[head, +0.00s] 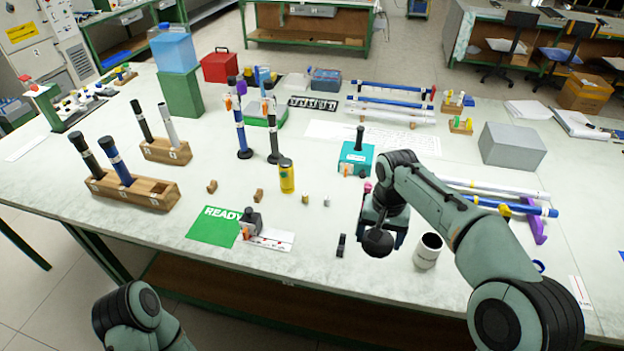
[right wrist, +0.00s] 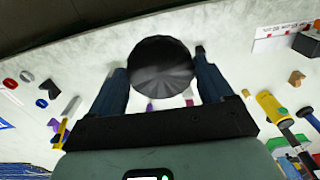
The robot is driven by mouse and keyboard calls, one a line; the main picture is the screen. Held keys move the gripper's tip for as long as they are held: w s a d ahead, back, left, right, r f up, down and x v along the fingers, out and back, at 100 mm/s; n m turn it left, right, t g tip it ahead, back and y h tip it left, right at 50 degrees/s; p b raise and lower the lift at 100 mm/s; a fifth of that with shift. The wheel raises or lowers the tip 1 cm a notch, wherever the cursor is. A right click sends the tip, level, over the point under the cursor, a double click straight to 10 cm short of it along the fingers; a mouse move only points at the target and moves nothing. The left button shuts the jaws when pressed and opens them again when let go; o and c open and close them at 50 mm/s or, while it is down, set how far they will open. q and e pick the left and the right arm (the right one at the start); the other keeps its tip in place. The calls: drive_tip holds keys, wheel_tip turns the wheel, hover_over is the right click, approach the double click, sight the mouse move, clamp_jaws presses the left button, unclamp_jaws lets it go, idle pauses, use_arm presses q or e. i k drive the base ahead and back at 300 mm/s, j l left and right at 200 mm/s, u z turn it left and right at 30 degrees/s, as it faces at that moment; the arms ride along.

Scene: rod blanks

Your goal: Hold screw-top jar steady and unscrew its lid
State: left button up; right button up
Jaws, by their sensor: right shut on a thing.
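My right gripper (head: 380,228) is over the front part of the bench, right of the middle. It is shut on a round black ribbed piece that looks like the lid (head: 378,243). In the right wrist view the lid (right wrist: 161,66) sits between the two dark fingertips (right wrist: 163,80). No jar body shows under the lid. A white cylindrical container (head: 427,252), apparently the jar, stands upright just right of the gripper. Its top shows a dark round opening inside a pale rim. My left arm shows only at the bottom left; its gripper is out of view.
A yellow dark-topped cylinder (head: 287,176), a green READY mat (head: 213,225) and a small black piece (head: 341,245) are left of the right gripper. Wooden rod blocks (head: 135,188) stand farther left. White and blue rods (head: 510,205) lie at the right. The front middle is mostly clear.

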sight(430, 244)
drive_tip(key=i, duration=0.95)
